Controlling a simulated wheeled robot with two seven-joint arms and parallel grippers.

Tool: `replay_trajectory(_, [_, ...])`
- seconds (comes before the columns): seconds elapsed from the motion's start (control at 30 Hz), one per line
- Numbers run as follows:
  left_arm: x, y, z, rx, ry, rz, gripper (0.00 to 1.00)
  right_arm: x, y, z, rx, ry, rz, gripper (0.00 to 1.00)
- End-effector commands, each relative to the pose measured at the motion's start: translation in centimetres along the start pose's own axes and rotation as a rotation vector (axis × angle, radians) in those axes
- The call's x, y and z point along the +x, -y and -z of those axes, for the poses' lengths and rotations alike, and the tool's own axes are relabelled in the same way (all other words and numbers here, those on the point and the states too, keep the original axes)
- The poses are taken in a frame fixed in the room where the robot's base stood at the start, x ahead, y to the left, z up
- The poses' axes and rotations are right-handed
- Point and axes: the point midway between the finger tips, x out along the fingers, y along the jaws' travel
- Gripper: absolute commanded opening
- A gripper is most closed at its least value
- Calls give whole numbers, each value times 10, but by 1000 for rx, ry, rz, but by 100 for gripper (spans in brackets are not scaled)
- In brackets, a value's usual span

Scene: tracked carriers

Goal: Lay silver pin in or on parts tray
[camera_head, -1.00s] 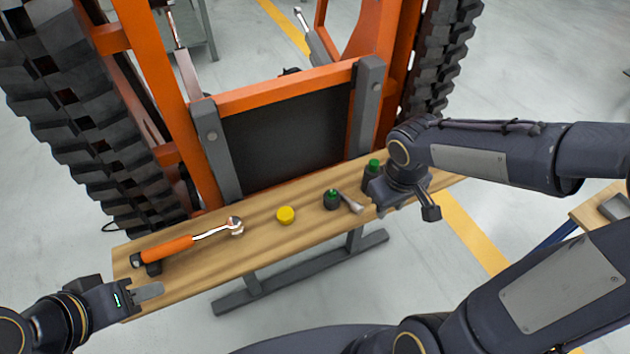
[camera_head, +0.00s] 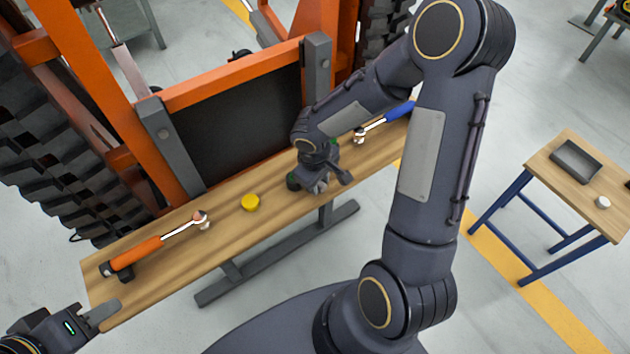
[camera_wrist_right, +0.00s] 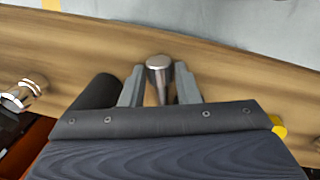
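The silver pin (camera_wrist_right: 158,70) shows in the right wrist view, its wide round end towards the top, over the wooden bench. My right gripper (camera_wrist_right: 159,85) is low over the bench with one finger on each side of the pin. Narrow gaps seem to show between fingers and pin. In the head view my right gripper (camera_head: 322,186) covers the pin. The parts tray (camera_head: 577,174) is a shallow grey tray on a small table at the right, apart from both grippers. My left gripper (camera_head: 102,314) is at the bench's left front end; its finger gap is not visible.
The bench (camera_head: 262,238) holds an orange-handled ratchet (camera_head: 140,252), a yellow cap (camera_head: 251,202) and a blue-handled ratchet (camera_head: 385,120). A dark cylinder (camera_wrist_right: 97,92) is close beside the right gripper. A small white round item (camera_head: 603,202) is on the small table (camera_head: 560,190). Open floor separates bench and table.

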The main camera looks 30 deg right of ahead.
Motion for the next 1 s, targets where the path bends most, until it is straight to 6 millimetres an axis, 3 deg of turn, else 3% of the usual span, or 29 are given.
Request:
replay_trajectory(0.17, [0,0,0,0,0,0,36,0,0,0,1,0,0,29])
replay_trajectory(0.4, [0,0,0,0,0,0,36,0,0,0,1,0,0,0])
replay_trajectory(0.77, [0,0,0,0,0,0,36,-5,-1,0,1,-1,-2,0])
replay_trajectory(1.0, [2,1,-1,0,0,0,36,-35,-4,0,2,-5,-4,0])
